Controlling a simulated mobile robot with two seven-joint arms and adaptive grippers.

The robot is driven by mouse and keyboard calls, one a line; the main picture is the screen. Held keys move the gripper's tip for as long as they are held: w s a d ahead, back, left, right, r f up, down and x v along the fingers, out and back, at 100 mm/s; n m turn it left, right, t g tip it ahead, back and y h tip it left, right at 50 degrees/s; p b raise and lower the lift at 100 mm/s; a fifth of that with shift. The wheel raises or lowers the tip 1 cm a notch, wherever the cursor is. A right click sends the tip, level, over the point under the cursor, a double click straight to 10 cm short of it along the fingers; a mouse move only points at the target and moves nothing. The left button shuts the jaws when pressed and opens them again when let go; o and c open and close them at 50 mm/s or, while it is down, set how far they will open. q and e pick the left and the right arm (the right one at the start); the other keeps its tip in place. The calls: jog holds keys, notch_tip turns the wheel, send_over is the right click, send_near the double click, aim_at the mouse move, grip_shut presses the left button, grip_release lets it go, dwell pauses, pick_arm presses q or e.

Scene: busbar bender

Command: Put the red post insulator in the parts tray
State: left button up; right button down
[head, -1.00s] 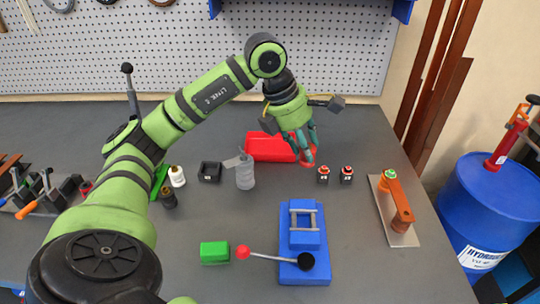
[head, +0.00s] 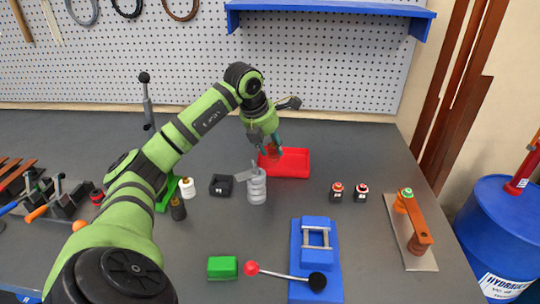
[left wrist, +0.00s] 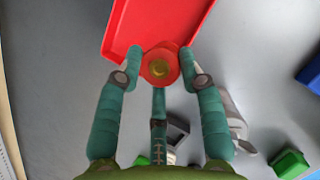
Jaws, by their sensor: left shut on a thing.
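The red post insulator (left wrist: 160,66) is held between the fingertips of my left gripper (left wrist: 160,62), its round end with a brassy centre facing the wrist camera. In the head view my left gripper (head: 268,146) is at the left part of the red parts tray (head: 297,164), and the insulator is mostly hidden by the fingers against the tray. In the left wrist view the insulator overlaps the edge of the tray (left wrist: 150,20). I cannot tell its exact height above the tray. The part of the tray floor that shows is empty. My right gripper is out of view.
A grey ribbed cylinder (head: 256,187) stands close in front of the tray, with a black bin (head: 222,185) to its left. Two push-button blocks (head: 337,193) are to the right. A blue bender (head: 315,255) and a green block (head: 222,267) are nearer.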

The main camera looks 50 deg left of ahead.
aim_at(270, 156)
pick_arm(q)
jog(key=shift+a+f, duration=0.15)
jog(key=shift+a, duration=0.2)
jog(key=shift+f, duration=0.35)
notch_tip(270, 156, down, 3)
jog(key=shift+f, duration=0.2)
jog(key=shift+f, duration=0.1)
jog(key=o, duration=1)
jog(key=shift+c, duration=0.2)
